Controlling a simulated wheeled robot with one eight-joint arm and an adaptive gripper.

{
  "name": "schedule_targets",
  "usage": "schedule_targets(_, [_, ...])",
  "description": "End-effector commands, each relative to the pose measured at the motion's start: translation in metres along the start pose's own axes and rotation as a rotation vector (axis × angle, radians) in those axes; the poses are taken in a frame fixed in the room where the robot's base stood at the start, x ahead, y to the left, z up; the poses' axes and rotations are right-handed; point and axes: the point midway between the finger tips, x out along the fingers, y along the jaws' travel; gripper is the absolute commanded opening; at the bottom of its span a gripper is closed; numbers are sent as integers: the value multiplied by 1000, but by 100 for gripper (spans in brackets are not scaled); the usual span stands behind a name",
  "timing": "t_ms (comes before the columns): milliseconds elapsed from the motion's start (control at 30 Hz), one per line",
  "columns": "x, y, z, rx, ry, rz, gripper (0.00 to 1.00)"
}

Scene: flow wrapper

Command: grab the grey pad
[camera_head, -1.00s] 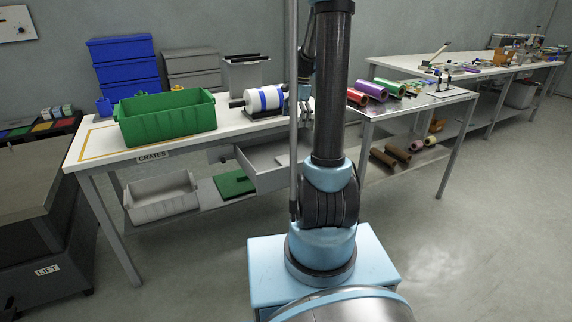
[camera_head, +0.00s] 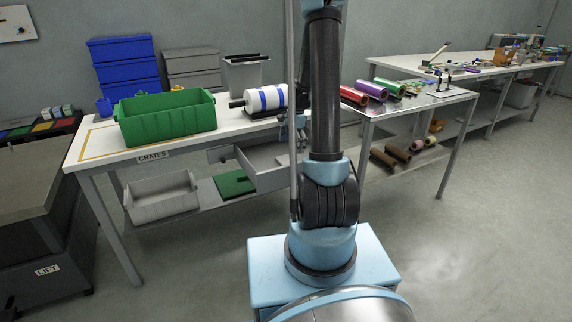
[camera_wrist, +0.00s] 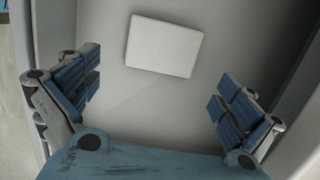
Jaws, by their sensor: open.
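A light grey rectangular pad (camera_wrist: 164,46) lies flat on the floor of an open drawer, in the upper middle of the wrist view. My gripper (camera_wrist: 155,95) is open, its two blue-padded fingers wide apart on either side, with nothing between them. The pad appears beyond the fingertips, apart from them. In the head view the open drawer (camera_head: 262,178) hangs under the bench, and my arm hides its right part. I cannot make out the pad there.
Drawer walls stand close on both sides of my fingers in the wrist view. Above the drawer, the bench holds a green crate (camera_head: 168,122) and a white roll with blue bands (camera_head: 262,98). A grey bin (camera_head: 162,200) sits on the lower shelf.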

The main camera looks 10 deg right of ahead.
Motion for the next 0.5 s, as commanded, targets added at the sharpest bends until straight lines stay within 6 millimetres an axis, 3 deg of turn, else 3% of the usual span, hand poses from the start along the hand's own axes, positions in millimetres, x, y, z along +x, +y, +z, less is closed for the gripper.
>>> schedule_targets(233, [13,-1,3,-1,0,0,100])
schedule_targets(500, [46,-4,9,0,1,-1,100])
